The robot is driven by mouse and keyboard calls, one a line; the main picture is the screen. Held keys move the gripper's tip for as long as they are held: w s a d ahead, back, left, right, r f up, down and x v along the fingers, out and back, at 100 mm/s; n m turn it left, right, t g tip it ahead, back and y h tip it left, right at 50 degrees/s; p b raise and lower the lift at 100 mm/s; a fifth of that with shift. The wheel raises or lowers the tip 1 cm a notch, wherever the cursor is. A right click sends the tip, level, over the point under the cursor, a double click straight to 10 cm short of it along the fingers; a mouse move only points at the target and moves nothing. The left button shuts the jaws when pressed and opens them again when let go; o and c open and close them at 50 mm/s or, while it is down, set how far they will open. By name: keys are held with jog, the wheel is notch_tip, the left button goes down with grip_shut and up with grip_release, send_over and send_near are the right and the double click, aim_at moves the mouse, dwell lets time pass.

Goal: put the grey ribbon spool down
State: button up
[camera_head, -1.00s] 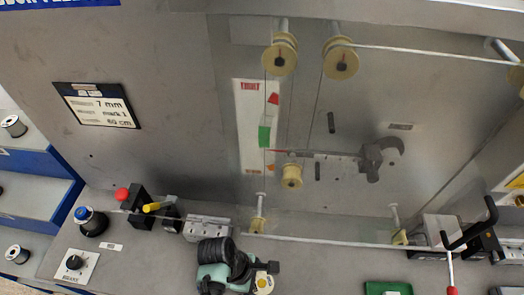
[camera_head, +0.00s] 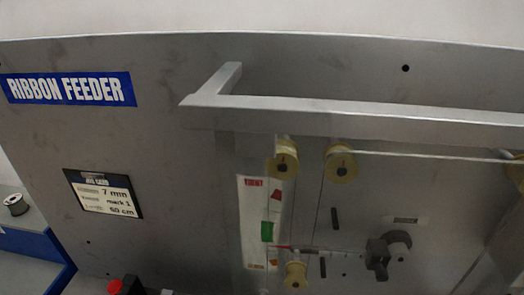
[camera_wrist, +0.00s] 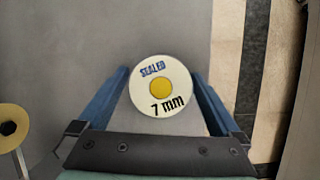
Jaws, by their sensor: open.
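In the wrist view a spool (camera_wrist: 160,103) shows its round cream face, marked "SEALED" and "7 mm", with a yellow centre. Its sides are hidden, so I cannot tell whether it is the grey ribbon spool. My gripper (camera_wrist: 160,74) is open, with one blue finger on each side of this spool. The spool sits between the fingers over a grey surface; I cannot tell whether it rests on it. My gripper is not in the head view. There, a dark spool with pale rims (camera_head: 17,204) stands on the left shelf.
The ribbon feeder panel (camera_head: 150,150) fills the head view, with a protruding metal bar (camera_head: 350,116) and yellow rollers (camera_head: 283,160). A red button (camera_head: 115,286) shows at the bottom. In the wrist view a yellow roller (camera_wrist: 12,125) is at left and a striped floor edge (camera_wrist: 253,60) at right.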

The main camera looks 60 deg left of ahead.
jog(key=v, duration=1.2)
jog(key=shift+r, duration=0.2)
jog(key=shift+d, duration=0.1)
